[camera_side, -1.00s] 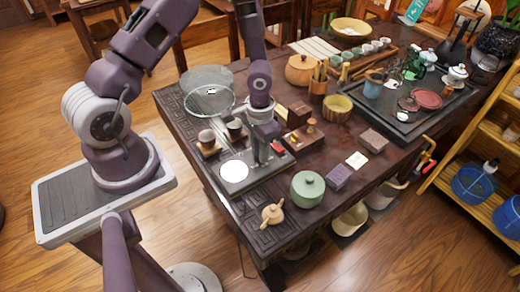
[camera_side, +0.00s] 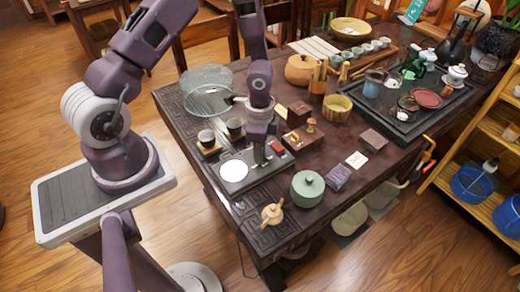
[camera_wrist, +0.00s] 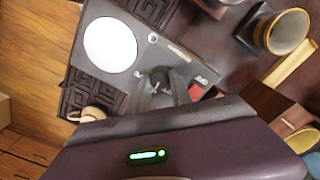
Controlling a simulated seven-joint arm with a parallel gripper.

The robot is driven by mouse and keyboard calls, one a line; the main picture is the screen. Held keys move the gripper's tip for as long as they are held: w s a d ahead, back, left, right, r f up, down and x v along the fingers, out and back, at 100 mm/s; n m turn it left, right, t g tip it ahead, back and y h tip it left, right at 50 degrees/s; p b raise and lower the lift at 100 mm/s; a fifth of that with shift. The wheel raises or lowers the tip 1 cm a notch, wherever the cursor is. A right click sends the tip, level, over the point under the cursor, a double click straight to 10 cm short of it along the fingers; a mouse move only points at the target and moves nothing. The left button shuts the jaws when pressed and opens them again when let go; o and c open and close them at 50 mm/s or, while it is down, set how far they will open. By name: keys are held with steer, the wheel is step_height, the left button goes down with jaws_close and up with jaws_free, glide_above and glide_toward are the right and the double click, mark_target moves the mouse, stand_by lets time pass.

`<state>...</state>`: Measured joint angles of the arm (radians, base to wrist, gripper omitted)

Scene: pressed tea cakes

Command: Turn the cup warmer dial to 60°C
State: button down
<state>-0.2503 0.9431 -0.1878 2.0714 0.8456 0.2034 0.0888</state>
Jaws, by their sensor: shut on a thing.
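The cup warmer (camera_side: 254,176) is a flat dark grey unit near the front left of the table, with a round white plate (camera_side: 234,170) at its left end. In the wrist view, the white plate (camera_wrist: 110,45) lies beyond and left of my fingers. My gripper (camera_side: 260,159) points down onto the warmer's control end. In the wrist view, my gripper (camera_wrist: 161,84) is shut on the dial, its fingers on either side. The dial is mostly hidden between the fingers, and its setting cannot be read. A red part (camera_wrist: 196,91) shows right of the fingers.
A wooden stand (camera_side: 303,138) is to the right.

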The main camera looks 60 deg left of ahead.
steer(key=shift+m, duration=0.4)
steer(key=c, duration=1.1)
jaws_free()
steer(key=shift+c, duration=0.2)
step_height(320, 180, up, 7)
steer(key=shift+r, duration=0.1)
